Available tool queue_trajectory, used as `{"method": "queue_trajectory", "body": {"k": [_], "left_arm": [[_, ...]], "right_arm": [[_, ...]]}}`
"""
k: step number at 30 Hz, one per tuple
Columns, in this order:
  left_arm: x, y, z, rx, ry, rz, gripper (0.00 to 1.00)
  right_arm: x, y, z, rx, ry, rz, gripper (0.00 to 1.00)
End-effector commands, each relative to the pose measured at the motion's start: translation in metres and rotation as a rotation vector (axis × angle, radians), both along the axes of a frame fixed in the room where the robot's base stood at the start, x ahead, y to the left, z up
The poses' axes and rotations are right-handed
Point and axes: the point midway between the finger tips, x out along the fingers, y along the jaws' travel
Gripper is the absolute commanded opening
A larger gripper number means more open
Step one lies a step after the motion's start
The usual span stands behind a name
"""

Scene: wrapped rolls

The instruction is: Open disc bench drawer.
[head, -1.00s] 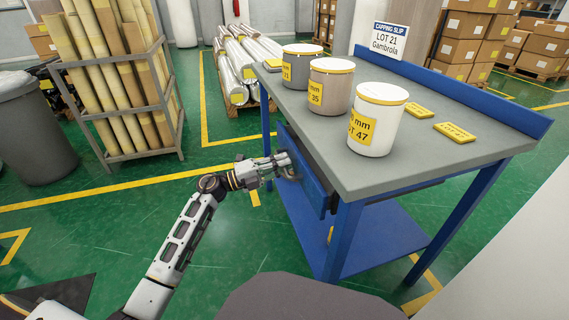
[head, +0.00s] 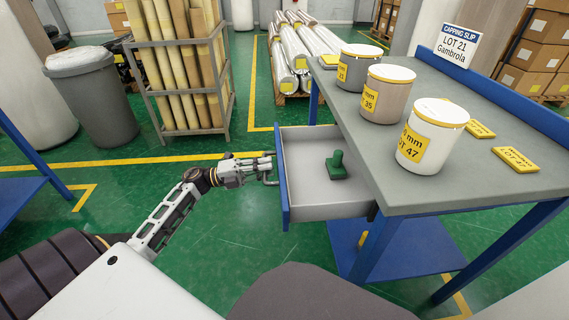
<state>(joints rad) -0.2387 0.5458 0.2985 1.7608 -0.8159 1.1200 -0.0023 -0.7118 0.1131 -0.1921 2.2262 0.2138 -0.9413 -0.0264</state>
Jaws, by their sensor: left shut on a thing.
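The disc bench (head: 400,155) has a grey top and blue legs and stands at the right of the head view. Its drawer (head: 282,190), with a blue front and pale grey inside, is pulled out to the left from under the top. A green object with an upright knob (head: 338,168) lies inside the drawer. My left gripper (head: 268,170) is shut on the drawer handle (head: 272,182) at the outer side of the blue front. My right gripper is not in view.
Three lidded tubs, grey (head: 358,66), beige (head: 386,95) and white (head: 430,136), stand on the bench with yellow tags near them. A sign (head: 457,47) stands behind. A rack of tubes (head: 180,75) and a grey bin (head: 97,100) stand at the back left. Green floor left of the drawer is clear.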

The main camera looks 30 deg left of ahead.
Motion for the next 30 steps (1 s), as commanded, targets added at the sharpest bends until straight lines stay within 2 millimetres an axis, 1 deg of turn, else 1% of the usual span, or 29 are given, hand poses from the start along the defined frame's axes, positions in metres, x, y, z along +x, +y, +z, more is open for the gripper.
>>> {"method": "queue_trajectory", "body": {"k": [1, 3, 6, 9, 14, 23, 24, 29, 30], "left_arm": [[-0.005, 0.008, 0.0, 0.002, 0.003, 0.002, 0.0], [-0.011, 0.017, 0.0, 0.001, 0.003, 0.001, 0.0], [-0.018, 0.028, 0.0, 0.001, 0.002, 0.002, 0.0], [-0.023, 0.034, 0.0, 0.001, 0.002, 0.001, 0.0], [-0.026, 0.039, 0.0, 0.0, 0.0, 0.001, 0.0], [-0.027, 0.04, 0.0, 0.0, 0.0, 0.001, 0.0], [-0.027, 0.04, 0.0, 0.0, 0.0, 0.001, 0.14], [-0.026, 0.04, 0.0, 0.0, 0.0, 0.001, 0.35], [-0.026, 0.04, 0.0, 0.0, 0.0, 0.001, 0.35]], "right_arm": [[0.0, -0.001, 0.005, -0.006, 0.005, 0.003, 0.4], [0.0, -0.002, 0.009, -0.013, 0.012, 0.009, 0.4], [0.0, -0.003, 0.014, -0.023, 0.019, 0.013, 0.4], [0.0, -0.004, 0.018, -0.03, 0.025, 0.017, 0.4], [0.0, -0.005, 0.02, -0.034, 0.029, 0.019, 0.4], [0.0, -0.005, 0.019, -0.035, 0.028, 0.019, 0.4], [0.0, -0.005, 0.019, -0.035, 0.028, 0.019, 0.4], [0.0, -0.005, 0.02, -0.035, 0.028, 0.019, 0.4], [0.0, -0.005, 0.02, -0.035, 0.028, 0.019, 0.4]]}}
